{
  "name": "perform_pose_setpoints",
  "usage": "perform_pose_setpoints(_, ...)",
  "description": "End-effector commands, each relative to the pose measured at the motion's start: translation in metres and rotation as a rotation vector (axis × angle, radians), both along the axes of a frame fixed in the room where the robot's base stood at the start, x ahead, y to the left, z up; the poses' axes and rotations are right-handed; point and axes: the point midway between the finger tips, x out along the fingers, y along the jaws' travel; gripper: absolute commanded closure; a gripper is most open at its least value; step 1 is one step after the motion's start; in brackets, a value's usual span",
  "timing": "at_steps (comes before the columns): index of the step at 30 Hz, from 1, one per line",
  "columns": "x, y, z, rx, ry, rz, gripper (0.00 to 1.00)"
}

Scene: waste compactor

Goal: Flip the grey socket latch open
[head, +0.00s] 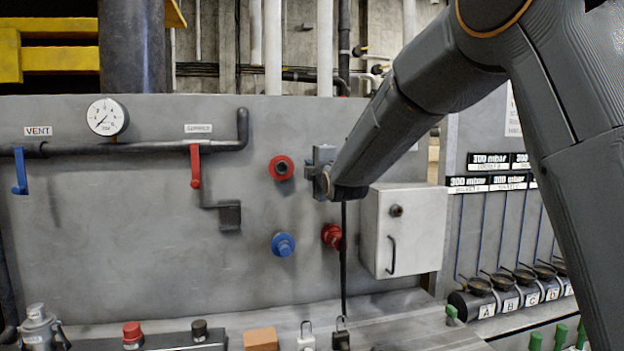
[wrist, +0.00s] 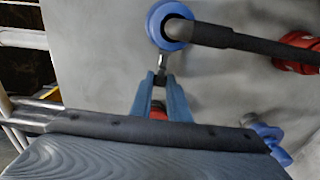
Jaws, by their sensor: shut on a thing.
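In the wrist view, my gripper (wrist: 160,82) is shut on the small end of the latch lever (wrist: 161,64). This thin metal lever joins the rim of a round socket (wrist: 156,18), which looks bluish here. A black elbow hose (wrist: 250,41) is in the socket's mouth and runs to the right. In the head view, my arm's end hides the socket and the jaws. The black hose (head: 344,275) hangs straight down from there. I cannot tell how far the lever is turned.
A red socket (head: 282,168) and a blue socket (head: 283,245) are to the left. Another red socket (head: 332,235) is just below my arm's end. A white cabinet (head: 405,230) stands close on the right. Padlocks (head: 306,339) lie below on the ledge.

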Motion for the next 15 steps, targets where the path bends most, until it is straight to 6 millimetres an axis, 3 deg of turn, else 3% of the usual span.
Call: perform_pose_setpoints(15,0.0012,0.0015,0.0026,0.004,0.002,-0.054,1.00)
